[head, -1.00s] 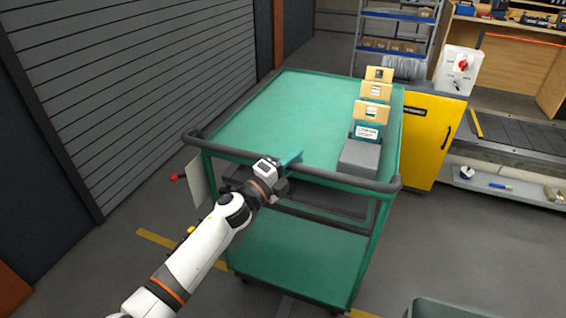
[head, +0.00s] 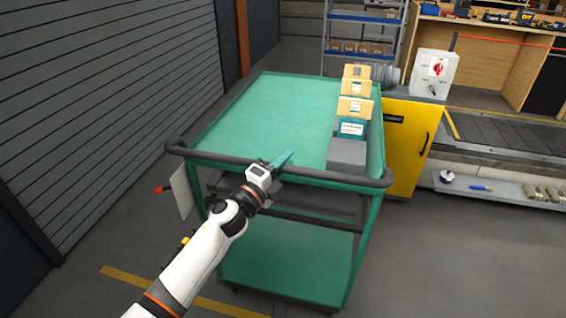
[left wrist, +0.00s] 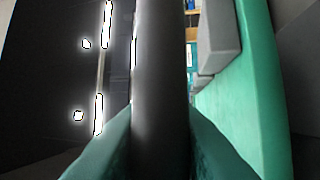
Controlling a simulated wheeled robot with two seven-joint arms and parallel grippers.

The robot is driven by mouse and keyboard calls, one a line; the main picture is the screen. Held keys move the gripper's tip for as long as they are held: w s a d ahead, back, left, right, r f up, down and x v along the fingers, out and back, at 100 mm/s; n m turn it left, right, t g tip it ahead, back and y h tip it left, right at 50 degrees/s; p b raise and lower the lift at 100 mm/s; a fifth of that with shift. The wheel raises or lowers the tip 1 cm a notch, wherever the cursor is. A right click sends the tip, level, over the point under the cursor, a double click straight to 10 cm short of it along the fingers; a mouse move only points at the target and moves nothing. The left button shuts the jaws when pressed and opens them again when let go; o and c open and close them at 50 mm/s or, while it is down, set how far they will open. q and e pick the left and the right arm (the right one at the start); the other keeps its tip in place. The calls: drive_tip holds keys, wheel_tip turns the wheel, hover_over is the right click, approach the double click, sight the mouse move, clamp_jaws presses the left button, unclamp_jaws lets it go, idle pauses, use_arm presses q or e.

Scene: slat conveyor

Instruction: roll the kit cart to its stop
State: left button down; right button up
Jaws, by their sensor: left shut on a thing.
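The green kit cart (head: 250,115) stands in front of me in the head view, with a flat top, a lower shelf and a dark push handle (head: 318,175) along its near edge. My left gripper (head: 274,168) is shut on the handle, left of its middle. In the left wrist view the dark handle bar (left wrist: 159,90) runs between the teal fingers (left wrist: 215,140). A grey block (head: 347,155) and several teal and yellow kit boxes (head: 355,107) stand along the cart's right side. My right gripper is not in view.
A grey shutter wall (head: 100,90) is at the left. A yellow cabinet (head: 408,135) with a switch box on top stands close to the cart's right side, beside a conveyor (head: 500,140). Yellow floor lines (head: 180,290) show near the cart. Blue shelving (head: 362,30) stands behind.

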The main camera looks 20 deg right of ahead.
use_arm(q)
drive_tip(key=shift+w, duration=0.1)
idle(0.3)
drive_tip(key=c, duration=1.3)
unclamp_jaws()
drive_tip(key=shift+o, duration=0.2)
drive_tip(key=v, duration=1.2)
